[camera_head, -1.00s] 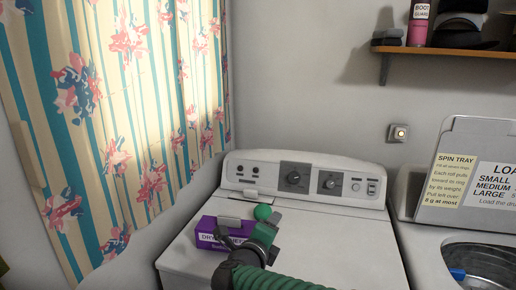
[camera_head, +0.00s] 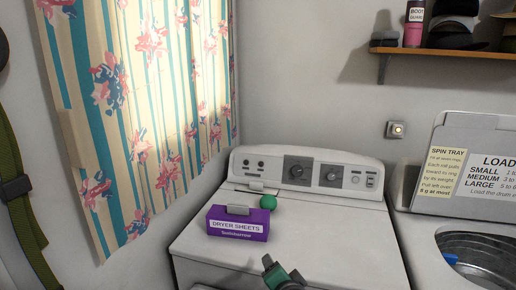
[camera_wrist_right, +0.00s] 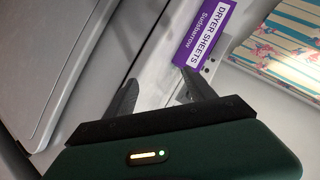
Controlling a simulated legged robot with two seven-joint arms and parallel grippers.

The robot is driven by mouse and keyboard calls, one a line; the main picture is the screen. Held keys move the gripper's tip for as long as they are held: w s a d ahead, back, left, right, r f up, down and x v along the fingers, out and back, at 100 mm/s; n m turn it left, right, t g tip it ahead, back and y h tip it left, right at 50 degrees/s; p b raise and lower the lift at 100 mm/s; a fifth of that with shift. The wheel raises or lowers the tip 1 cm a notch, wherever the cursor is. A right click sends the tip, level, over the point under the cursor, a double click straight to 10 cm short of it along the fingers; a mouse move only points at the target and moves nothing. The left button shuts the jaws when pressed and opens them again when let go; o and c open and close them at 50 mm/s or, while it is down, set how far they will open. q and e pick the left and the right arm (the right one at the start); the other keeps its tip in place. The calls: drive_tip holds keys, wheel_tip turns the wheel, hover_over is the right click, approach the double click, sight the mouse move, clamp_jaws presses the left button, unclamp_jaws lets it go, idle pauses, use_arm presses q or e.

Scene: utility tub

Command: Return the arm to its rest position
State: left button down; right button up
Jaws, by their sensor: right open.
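My right gripper (camera_head: 283,272) shows at the bottom of the head view, over the front of the white dryer top (camera_head: 330,230). In the right wrist view its two dark fingers (camera_wrist_right: 162,88) are spread apart with nothing between them. A purple dryer sheets box (camera_head: 238,223) stands upright on the dryer, apart from the gripper and beyond it. The box also shows past the fingertips in the right wrist view (camera_wrist_right: 203,38). My left gripper is in neither view.
A green ball (camera_head: 268,202) sits behind the box, near the dryer's control panel (camera_head: 310,172). To the right is a washer with its lid (camera_head: 440,160) raised and a blue item (camera_head: 450,259) at its drum. A shelf (camera_head: 450,51) and a curtain (camera_head: 140,110) are behind.

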drive_tip(key=s+d+f+n+g+h, duration=0.1)
drive_tip(key=s+d+f+n+g, duration=0.55)
drive_tip(key=s, duration=0.65)
drive_tip(key=s+d+f+n+g+h, duration=0.1)
drive_tip(key=s+d+f+n+g, duration=0.2)
drive_tip(key=s+d+f, duration=0.7)
drive_tip(key=w+a+p+v, duration=0.1)
drive_tip(key=p+v, duration=1.2)
drive_tip(key=p, duration=0.1)
drive_tip(key=shift+a+r, duration=0.4)
drive_tip(key=shift+r, duration=0.1)
drive_tip(key=shift+w+d+f, duration=0.1)
drive_tip(key=shift+w+d, duration=0.05)
